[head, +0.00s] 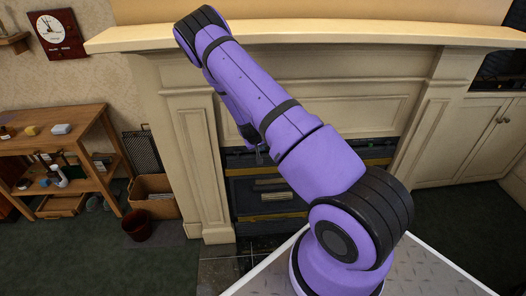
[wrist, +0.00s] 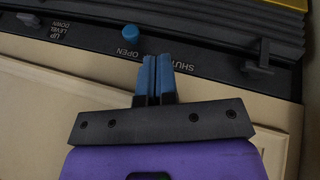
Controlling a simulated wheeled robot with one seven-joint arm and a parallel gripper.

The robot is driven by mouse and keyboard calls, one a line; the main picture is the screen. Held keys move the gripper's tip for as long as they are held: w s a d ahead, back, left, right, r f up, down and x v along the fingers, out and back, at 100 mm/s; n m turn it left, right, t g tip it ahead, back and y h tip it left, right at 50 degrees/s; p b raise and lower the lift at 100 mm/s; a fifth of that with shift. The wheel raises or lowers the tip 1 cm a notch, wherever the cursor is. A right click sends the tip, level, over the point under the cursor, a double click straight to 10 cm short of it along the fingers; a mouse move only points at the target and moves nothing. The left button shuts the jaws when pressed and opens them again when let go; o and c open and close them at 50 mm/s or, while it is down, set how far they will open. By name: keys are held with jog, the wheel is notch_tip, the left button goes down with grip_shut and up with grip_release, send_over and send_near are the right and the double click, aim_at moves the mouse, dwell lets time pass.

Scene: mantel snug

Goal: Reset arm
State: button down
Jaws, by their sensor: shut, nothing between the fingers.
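My gripper (wrist: 157,76) is shut and empty in the wrist view, its two blue fingertips pressed together. It is in front of a dark panel strip (wrist: 92,42) with the words "OPEN", "SHUT", "UP", "LEVEL" and "DOWN", seen upside down. A blue knob (wrist: 130,31) is just left of the fingertips, apart from them in the picture. A dark lever (wrist: 262,58) is to the right. In the head view my purple arm stretches up and left before the fireplace, and the gripper is mostly hidden behind it.
A cream mantel (head: 290,35) surrounds a dark fireplace unit (head: 262,192). A cream cabinet (head: 480,145) is at right. Green carpet is open at lower left.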

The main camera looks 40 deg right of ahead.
jog(key=v, duration=0.8)
